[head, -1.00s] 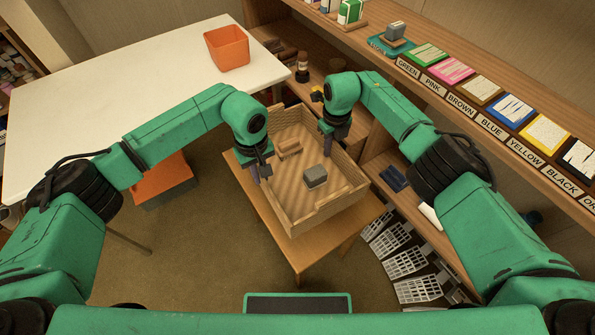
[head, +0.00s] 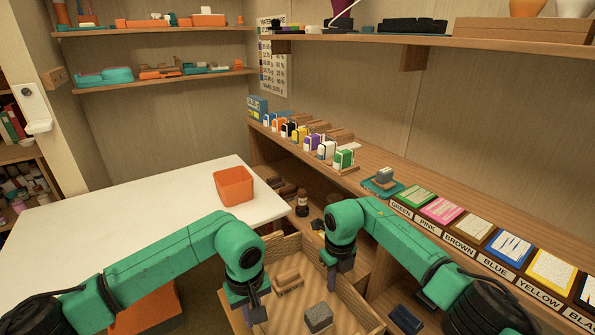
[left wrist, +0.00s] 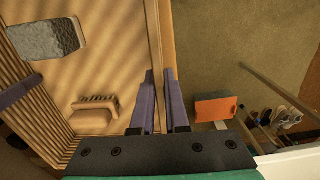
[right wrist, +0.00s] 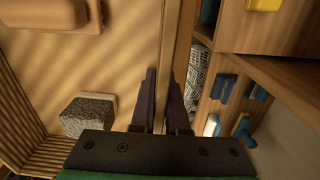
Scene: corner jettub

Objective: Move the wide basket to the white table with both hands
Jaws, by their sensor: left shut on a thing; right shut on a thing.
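The wide basket (head: 348,305) is a low wooden tray at the bottom of the head view, its near part cut off. It holds a wooden brush (head: 287,281) and a grey block (head: 318,317). My left gripper (left wrist: 162,92) is shut on its left wall, with a finger on each side. My right gripper (right wrist: 163,92) is shut on the opposite wall in the same way. I cannot tell whether the basket rests on the small table under it. The white table (head: 110,205) stands beyond it to the left.
An orange bin (head: 234,186) stands on the white table near its right corner; the rest of the visible top is clear. A wooden shelf unit (head: 395,190) with ink pads and bottles runs along the right. An orange container (head: 150,312) is low at left.

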